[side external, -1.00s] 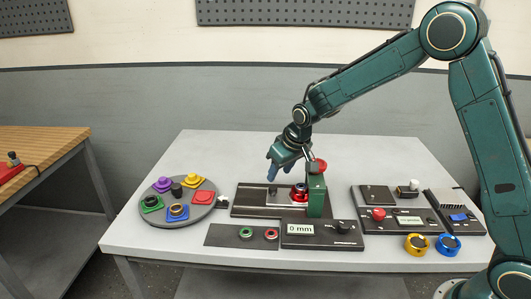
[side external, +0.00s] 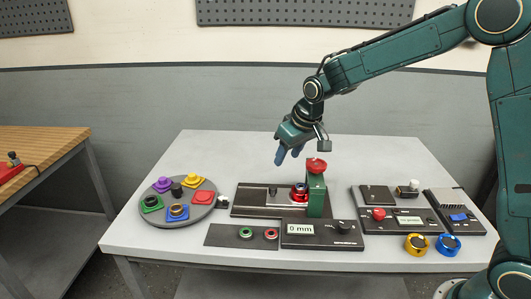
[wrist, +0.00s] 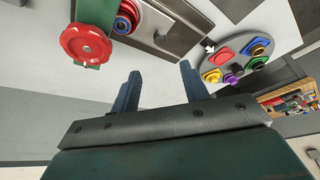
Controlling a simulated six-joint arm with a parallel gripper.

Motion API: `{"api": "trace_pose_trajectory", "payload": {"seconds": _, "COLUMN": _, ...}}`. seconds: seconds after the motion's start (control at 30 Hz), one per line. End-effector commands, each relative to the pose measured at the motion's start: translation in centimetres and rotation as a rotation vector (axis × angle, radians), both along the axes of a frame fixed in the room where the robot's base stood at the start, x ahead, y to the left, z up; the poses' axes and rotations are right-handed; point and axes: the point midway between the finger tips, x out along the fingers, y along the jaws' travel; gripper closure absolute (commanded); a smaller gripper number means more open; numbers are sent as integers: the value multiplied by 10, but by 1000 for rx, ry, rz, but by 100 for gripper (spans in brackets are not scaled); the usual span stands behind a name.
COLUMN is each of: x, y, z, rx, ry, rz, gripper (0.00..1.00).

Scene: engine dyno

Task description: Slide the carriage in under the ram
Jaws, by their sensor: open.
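The carriage (side external: 286,194), a light metal plate with a small dark post (side external: 272,190) at its left end, lies on a dark base (side external: 240,204). A red part with a dark centre (side external: 299,192) sits at the carriage's right end, close beside the green ram column (side external: 316,196) topped by a red handwheel (side external: 316,165). I cannot tell whether that part is exactly under the ram. My gripper (side external: 288,155) is open and empty, above and apart from the carriage. The wrist view shows its two fingers (wrist: 158,72) spread, with the carriage (wrist: 150,18) beyond them.
A round grey tray (side external: 205,212) with several coloured parts stands left. In front are a mat (side external: 222,236) with two rings and a "0 mm" readout box (side external: 322,242). Control panels (side external: 385,195) and blue and yellow rings (side external: 449,245) are at right. The back of the table is clear.

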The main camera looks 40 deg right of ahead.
Motion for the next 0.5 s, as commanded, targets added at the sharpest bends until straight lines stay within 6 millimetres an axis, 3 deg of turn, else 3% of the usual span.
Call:
{"api": "trace_pose_trajectory", "payload": {"seconds": 0.27, "x": 10, "y": 1, "z": 0, "rx": -5, "ry": 42, "rz": 30, "gripper": 55}}
{"api": "trace_pose_trajectory", "payload": {"seconds": 0.5, "x": 32, "y": 1, "z": 2, "rx": -17, "ry": 156, "rz": 116, "gripper": 55}}
